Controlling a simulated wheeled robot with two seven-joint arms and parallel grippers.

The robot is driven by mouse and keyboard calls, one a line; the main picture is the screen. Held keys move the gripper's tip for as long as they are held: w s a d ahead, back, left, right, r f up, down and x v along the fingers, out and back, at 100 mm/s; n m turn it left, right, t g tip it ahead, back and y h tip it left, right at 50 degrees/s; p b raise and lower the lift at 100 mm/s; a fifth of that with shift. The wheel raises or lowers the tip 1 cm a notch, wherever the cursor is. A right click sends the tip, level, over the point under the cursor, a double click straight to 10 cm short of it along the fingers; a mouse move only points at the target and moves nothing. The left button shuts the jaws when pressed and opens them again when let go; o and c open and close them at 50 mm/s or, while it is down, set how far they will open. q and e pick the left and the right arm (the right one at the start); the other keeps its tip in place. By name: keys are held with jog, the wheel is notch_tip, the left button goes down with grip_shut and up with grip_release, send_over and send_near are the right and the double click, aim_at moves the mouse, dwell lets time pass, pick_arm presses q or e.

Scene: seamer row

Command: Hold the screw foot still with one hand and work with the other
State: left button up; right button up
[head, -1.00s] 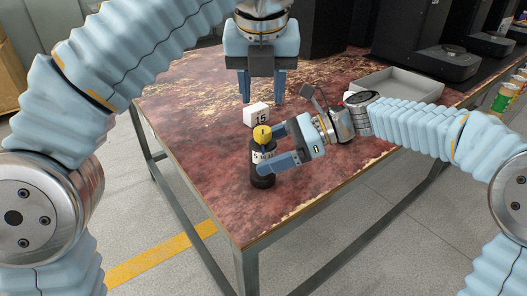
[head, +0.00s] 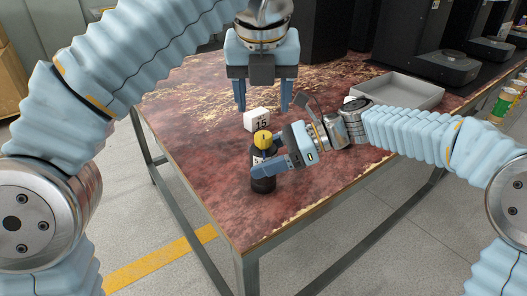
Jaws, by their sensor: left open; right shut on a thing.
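The screw foot (head: 263,184) is a black cylinder with a yellow top (head: 262,138), standing upright on the worn red table near its front edge. My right gripper (head: 265,157) comes in from the right and is shut on the screw foot's upper body, with its near finger across the front. That finger hides part of the pale label. My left gripper (head: 262,107) points down above the table behind the foot. It is open and empty, its two fingers well apart. A white block marked 15 (head: 256,119) lies between and below those fingers, just behind the foot.
A shallow grey tray (head: 398,88) lies at the table's back right, behind my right arm. Dark machines (head: 452,62) stand along the back. The table's left part is clear. Colourful cans (head: 504,101) are at the far right edge.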

pick_arm(q)
jog(key=s+a+f+n+g+h, duration=0.1)
jog(key=s+f+n+g+h, duration=0.25)
jog(key=f, duration=0.55)
jog(key=n+t+h, duration=0.5)
jog(key=n+h, duration=0.9)
jog(key=n, duration=0.4)
send_near(263, 135)
jog(key=shift+y, duration=0.25)
jog(key=x, duration=1)
